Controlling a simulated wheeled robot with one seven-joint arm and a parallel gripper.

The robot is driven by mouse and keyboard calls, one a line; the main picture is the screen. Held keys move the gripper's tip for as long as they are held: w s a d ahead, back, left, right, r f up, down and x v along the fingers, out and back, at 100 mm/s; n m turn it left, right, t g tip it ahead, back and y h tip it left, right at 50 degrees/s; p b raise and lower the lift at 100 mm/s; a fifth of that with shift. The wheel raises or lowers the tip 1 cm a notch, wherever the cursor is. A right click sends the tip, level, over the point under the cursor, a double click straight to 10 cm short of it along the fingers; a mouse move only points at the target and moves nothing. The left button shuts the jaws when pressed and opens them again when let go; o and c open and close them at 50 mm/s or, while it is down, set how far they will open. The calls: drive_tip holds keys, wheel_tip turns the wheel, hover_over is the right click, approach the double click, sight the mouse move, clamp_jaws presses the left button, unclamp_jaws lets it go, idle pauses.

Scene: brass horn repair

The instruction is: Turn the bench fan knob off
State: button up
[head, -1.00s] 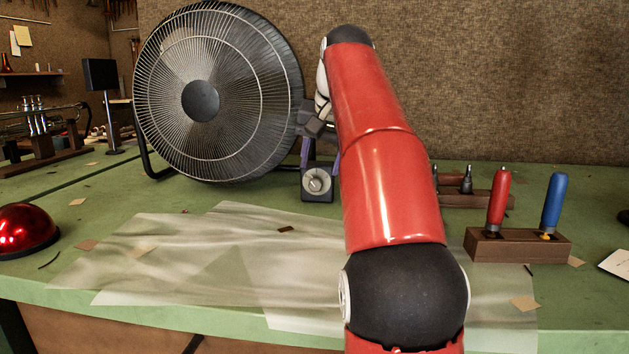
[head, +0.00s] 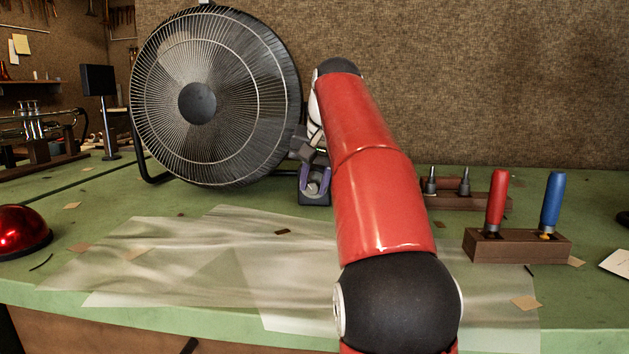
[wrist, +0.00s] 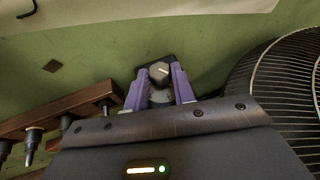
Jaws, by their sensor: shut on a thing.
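The bench fan (head: 255,95) stands at the back left, a large round black cage; its edge also shows at the right of the wrist view (wrist: 290,85). Its knob (head: 318,183) is a small round pale dial on a dark control box (head: 316,199) at the fan's lower right. My gripper (head: 315,185) is at the box, with its purple fingers on either side of the knob. In the wrist view the gripper (wrist: 163,85) is shut on the knob (wrist: 159,71), which shows a light pointer line. My red arm partly hides the area right of the box.
A wooden block (head: 517,246) with a red and a blue handled tool stands at the right, with a dark rack (head: 466,195) behind it. A red dome (head: 22,230) sits at the left edge. Translucent sheets (head: 200,260) lie flat across the front of the green bench.

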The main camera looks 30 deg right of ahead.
drive_tip(key=p, duration=0.1)
drive_tip(key=g+h+p, duration=0.1)
drive_tip(key=p, duration=0.1)
drive_tip(key=shift+w+a+r, duration=0.1)
drive_tip(key=shift+a+r, duration=0.15)
drive_tip(key=shift+r, duration=0.15)
drive_tip(key=shift+w+a+f+n+g+h+p, duration=0.15)
drive_tip(key=shift+f+n+g+h+p, duration=0.15)
drive_tip(key=shift+g+h+p, duration=0.35)
drive_tip(key=shift+h+b, duration=0.35)
drive_tip(key=shift+h, duration=0.3)
drive_tip(key=o, duration=1)
drive_tip(key=shift+v, duration=3.8)
